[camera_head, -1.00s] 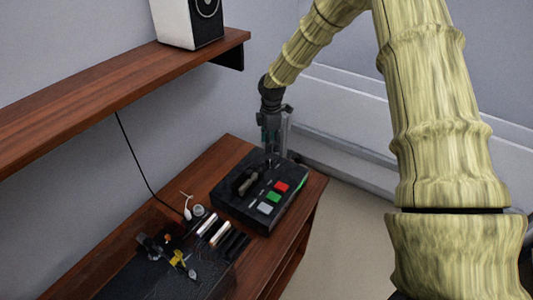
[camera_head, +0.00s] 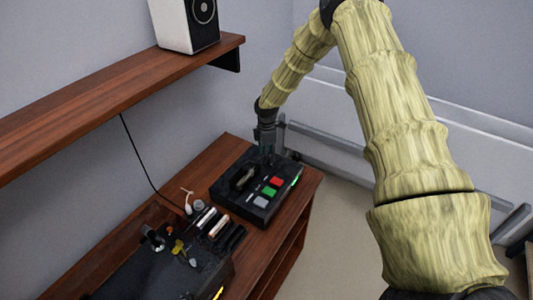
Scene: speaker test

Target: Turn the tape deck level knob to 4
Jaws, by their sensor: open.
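The black tape deck (camera_head: 233,202) lies on the wooden cabinet. Its top carries a red, a green and a grey button, and a dark handle-like part on the left. My gripper (camera_head: 267,157) points down over the far right part of the deck, its fingertips at or just above the top surface. The fingers are small and dark here, and I cannot tell whether they touch anything. The level knob and its scale cannot be made out; the gripper may hide them.
A wooden shelf (camera_head: 110,88) with a white speaker (camera_head: 176,22) hangs at the upper left. Batteries (camera_head: 212,222) and a dark case (camera_head: 165,268) with tools lie in front of the deck. A black cable (camera_head: 140,160) hangs down the wall. Floor is free at the right.

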